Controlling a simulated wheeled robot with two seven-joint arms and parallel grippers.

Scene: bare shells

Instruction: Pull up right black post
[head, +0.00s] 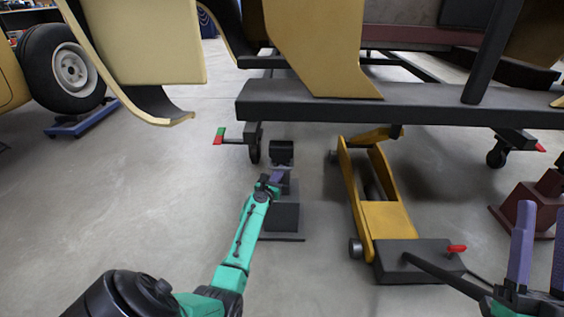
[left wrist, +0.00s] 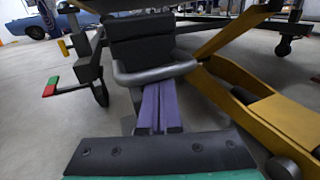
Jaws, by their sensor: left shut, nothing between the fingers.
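A black post with a block-shaped head (head: 282,152) stands under the vehicle frame, above a dark box-shaped base (head: 283,217). My left gripper (head: 277,177) is shut and empty just in front of the post. In the left wrist view its purple fingers (left wrist: 160,108) lie together, their tips close to a grey rounded bar (left wrist: 155,72) below the black head (left wrist: 143,45). I cannot tell whether they touch it. My right gripper (head: 540,245) is at the lower right edge, its purple fingers apart and pointing up, partly cut off.
A yellow floor jack (head: 385,215) stands right of the post, its black handle running to the lower right. A dark frame beam (head: 400,103) spans overhead. A dark red stand (head: 528,205) is at far right. Castor wheels stand nearby.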

